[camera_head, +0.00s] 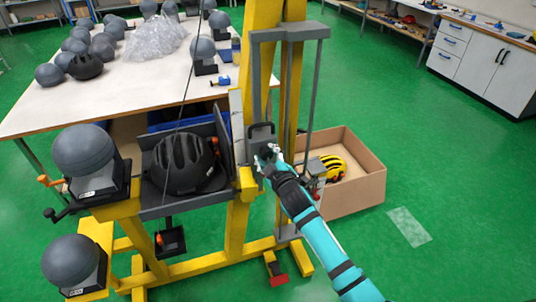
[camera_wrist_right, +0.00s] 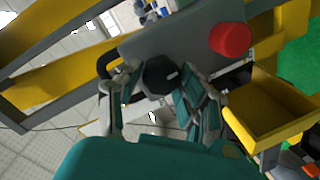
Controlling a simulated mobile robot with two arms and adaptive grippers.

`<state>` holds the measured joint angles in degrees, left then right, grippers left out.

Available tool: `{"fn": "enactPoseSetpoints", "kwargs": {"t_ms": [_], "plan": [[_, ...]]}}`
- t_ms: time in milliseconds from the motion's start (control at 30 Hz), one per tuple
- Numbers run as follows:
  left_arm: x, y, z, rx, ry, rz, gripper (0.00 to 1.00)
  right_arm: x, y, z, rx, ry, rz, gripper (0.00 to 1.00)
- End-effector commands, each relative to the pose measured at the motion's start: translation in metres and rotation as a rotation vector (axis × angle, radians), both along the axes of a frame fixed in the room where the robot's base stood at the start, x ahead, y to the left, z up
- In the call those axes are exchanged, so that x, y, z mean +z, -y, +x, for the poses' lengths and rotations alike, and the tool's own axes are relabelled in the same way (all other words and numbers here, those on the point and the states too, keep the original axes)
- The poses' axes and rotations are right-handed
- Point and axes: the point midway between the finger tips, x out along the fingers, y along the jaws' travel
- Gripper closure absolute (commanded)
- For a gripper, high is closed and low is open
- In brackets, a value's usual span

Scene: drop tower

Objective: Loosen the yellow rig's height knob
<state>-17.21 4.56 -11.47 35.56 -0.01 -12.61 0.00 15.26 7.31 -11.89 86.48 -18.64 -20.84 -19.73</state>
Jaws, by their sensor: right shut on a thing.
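The yellow rig (camera_head: 237,225) stands in the middle of the head view, with a grey carriage plate (camera_head: 262,130) on its upright. In the right wrist view a black knob (camera_wrist_right: 160,76) sits on the grey plate (camera_wrist_right: 190,38), between the two fingers of my right gripper (camera_wrist_right: 155,95). My right gripper is shut on this knob. In the head view my right gripper (camera_head: 268,156) is at the carriage and mostly hides the knob. My left gripper is not in view.
A round red part (camera_wrist_right: 231,39) lies close beside the knob. A black helmet (camera_head: 183,163) sits on the rig's shelf, left of the upright. Green floor is clear at right.

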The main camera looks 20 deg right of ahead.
Motion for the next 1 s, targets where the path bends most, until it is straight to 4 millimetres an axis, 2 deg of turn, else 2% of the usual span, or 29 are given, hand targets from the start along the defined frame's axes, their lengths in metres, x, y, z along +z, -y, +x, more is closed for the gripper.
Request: {"fn": "enactPoseSetpoints", "kwargs": {"t_ms": [267, 700, 733, 900, 1000], "plan": [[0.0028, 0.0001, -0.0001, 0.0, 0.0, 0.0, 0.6, 0.0001, 0.0004, -0.0002, -0.001, -0.002, 0.065, 0.93], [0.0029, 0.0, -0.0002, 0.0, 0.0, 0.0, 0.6, 0.0005, 0.0, 0.0, -0.001, -0.001, 0.073, 0.93], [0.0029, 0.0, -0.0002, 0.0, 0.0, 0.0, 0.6, 0.0005, 0.0, 0.0, -0.001, -0.001, 0.073, 0.57], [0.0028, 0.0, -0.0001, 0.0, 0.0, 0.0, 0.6, 0.0005, 0.0, 0.0001, 0.0, -0.001, 0.071, 0.38], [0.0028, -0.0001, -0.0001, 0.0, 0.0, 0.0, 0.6, 0.0004, 0.0001, 0.0001, 0.0, -0.002, 0.071, 0.38]]}}
